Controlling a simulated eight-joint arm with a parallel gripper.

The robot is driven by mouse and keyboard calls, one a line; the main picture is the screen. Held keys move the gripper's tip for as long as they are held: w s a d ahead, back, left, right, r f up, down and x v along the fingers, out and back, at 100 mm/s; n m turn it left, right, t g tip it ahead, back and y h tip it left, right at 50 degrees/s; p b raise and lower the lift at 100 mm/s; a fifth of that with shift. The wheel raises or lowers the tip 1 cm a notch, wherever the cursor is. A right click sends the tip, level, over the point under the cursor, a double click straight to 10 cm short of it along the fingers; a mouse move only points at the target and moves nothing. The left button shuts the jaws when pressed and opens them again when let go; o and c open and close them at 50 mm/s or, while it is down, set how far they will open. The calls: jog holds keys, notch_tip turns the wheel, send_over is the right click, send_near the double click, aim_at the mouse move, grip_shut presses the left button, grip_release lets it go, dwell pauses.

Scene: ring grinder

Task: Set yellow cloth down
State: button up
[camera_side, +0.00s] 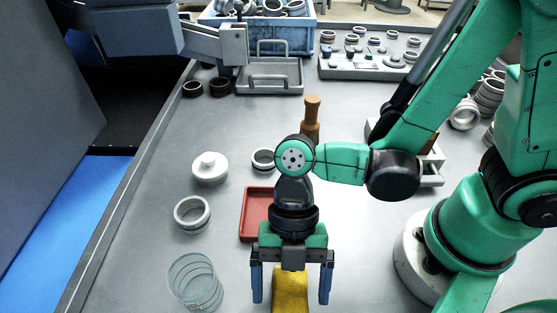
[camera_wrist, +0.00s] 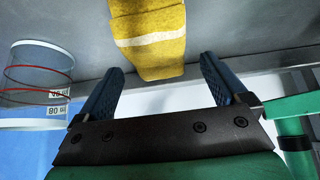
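The yellow cloth (camera_side: 290,291) is at the bottom edge of the side view, partly cut off by the frame. In the wrist view the cloth (camera_wrist: 152,38) shows a pale stripe and seems to lie on the grey table. My gripper (camera_side: 291,302) points down over it with its blue fingers wide apart. In the wrist view, the gripper's fingertips (camera_wrist: 162,63) have the cloth's near end between them, with a gap on each side. Neither finger touches the cloth there.
A glass beaker (camera_side: 195,283) stands left of my gripper. A red tray (camera_side: 256,214) lies just behind it. A wooden-handled tool (camera_side: 312,120) stands behind. The table's left side has free room.

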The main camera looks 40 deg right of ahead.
dwell(0.3)
jog(key=shift+r, duration=0.45)
jog(key=v, duration=1.2)
jog(key=w+d+m+t+h, duration=0.2)
jog(key=w+d+m+t, duration=0.2)
jog(key=m, duration=0.9)
jog(key=w+d+m+t+h, duration=0.2)
jog(key=w+d+m+t, duration=0.2)
jog(key=d+m+t, duration=0.3)
jog(key=d+m, duration=0.4)
jog(key=m, duration=0.3)
jog(key=shift+w+d+r+t+h, duration=0.15)
jog(key=shift+r+t+h, duration=0.15)
jog(key=shift+t, duration=0.1)
